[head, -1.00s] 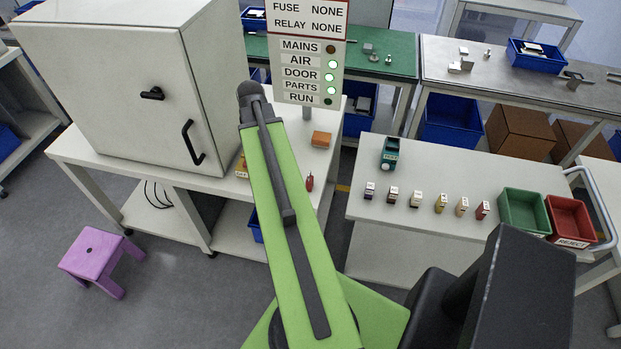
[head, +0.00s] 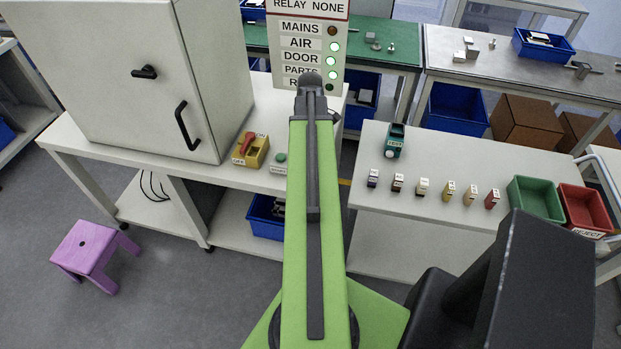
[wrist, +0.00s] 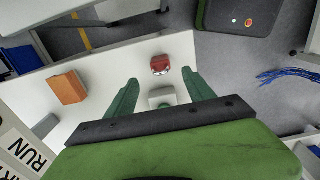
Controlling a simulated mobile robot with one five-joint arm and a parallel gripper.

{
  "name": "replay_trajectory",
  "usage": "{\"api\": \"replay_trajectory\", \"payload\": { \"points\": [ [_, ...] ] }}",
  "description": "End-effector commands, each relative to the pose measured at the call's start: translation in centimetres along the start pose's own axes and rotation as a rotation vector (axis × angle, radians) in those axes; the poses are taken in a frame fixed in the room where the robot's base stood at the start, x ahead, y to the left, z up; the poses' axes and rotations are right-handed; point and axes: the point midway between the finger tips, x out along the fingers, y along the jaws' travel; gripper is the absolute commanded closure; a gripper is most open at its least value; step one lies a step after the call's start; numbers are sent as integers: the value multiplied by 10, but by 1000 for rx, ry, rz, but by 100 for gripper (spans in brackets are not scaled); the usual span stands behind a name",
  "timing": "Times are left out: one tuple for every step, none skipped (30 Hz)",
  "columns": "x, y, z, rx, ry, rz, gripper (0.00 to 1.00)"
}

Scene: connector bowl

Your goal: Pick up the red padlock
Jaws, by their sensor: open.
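The red padlock (wrist: 160,65) shows in the wrist view on the white bench top (wrist: 110,62), near its edge. It is small and red with a pale metal part at one end. My gripper (wrist: 160,77) is open, its two green fingers apart. The padlock appears between and just beyond the fingertips, and neither finger visibly touches it. The height of the fingers above the bench is hard to tell. In the head view my arm hides the padlock and the gripper.
A white box with a green button (wrist: 163,98) sits between the fingers' bases in the wrist view, also seen in the head view (head: 280,162). A yellow switch with a red handle (head: 251,150) and a sign post (head: 308,45) stand nearby.

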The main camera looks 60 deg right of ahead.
Motion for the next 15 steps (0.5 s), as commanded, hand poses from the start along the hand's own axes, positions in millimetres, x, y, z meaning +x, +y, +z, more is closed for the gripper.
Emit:
{"api": "replay_trajectory", "payload": {
  "points": [
    [22,0,0,0,0,0,38],
    [28,0,0,0,0,0,38],
    [34,0,0,0,0,0,38],
    [37,0,0,0,0,0,38],
    [39,0,0,0,0,0,38],
    [40,0,0,1,0,0,38],
    [40,0,0,1,0,0,38],
    [39,0,0,1,0,0,38],
    [38,0,0,1,0,0,38],
    [37,0,0,1,0,0,38],
    [38,0,0,1,0,0,38],
    [41,0,0,1,0,0,38],
    [44,0,0,1,0,0,38],
    [48,0,0,1,0,0,38],
    [55,0,0,1,0,0,38]
  ]
}}
